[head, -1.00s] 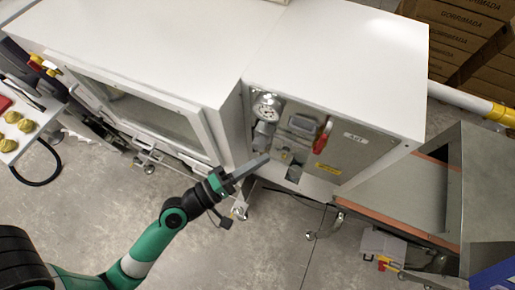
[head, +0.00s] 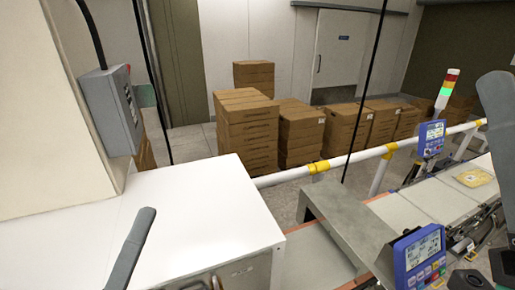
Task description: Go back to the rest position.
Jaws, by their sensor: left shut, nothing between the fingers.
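My left gripper (head: 146,215) shows at the lower left of the head view as a grey finger pointing up. It is shut and empty. It appears in front of the white cabinet top (head: 205,205), and I cannot tell the gap between them. The rest of the left arm is out of the frame. I cannot make out my right gripper.
A grey control box (head: 108,108) hangs at the left. The conveyor belt (head: 420,205), blue displays (head: 418,258) and a metal hood (head: 345,222) fill the lower right. A white rail (head: 285,176) and stacked cartons (head: 247,130) stand behind. An unidentified dark grey shape (head: 496,110) is at the right edge.

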